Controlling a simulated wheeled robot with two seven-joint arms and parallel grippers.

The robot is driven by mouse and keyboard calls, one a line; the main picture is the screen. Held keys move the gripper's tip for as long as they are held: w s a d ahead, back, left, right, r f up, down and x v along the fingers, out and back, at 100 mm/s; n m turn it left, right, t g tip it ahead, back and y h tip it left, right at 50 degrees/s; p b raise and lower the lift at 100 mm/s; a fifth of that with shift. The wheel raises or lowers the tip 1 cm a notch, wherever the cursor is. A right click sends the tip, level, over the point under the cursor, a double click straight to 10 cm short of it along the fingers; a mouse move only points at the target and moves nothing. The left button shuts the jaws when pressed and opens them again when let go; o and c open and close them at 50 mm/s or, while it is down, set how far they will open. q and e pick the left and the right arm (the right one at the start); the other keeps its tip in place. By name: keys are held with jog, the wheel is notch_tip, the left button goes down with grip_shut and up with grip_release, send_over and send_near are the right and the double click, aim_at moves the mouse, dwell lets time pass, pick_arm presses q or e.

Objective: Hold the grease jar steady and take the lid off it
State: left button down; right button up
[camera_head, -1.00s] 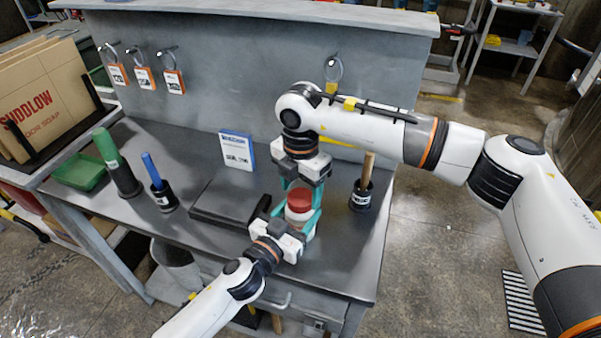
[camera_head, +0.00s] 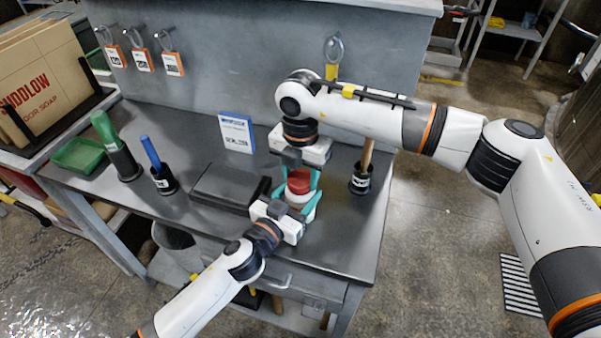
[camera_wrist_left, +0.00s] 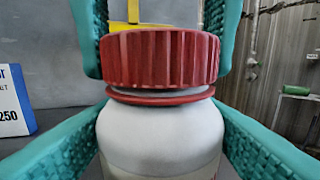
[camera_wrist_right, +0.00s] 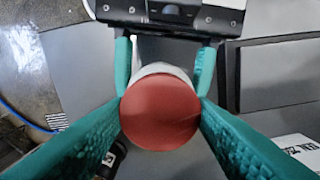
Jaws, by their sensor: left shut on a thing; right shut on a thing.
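The grease jar (camera_wrist_left: 160,135) is white with a red collar ring at its neck, and stands upright on the bench. Its ribbed red lid (camera_wrist_left: 160,58) sits at the top, with a narrow pale gap between it and the collar in the left wrist view. My left gripper (camera_head: 298,210) is shut around the jar's body from the front. My right gripper (camera_head: 301,178) comes from behind and above and is shut on the lid. The right wrist view shows the lid's round top (camera_wrist_right: 160,112) between its teal fingers.
A flat dark box (camera_head: 225,186) lies left of the jar, with a blue-and-white card (camera_head: 237,132) behind it. A holder with a wooden handle (camera_head: 362,180) stands close on the right. Blue-handled (camera_head: 158,170) and green-handled (camera_head: 117,148) tools stand further left.

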jog(key=n, duration=0.9)
jog(key=shift+n, duration=0.3)
jog(key=n, duration=0.7)
jog(key=shift+r, duration=0.1)
jog(key=n, duration=0.4)
jog(key=shift+n, duration=0.3)
jog(key=n, duration=0.8)
jog(key=shift+n, duration=0.4)
jog(key=n, duration=0.3)
jog(key=shift+r, duration=0.25)
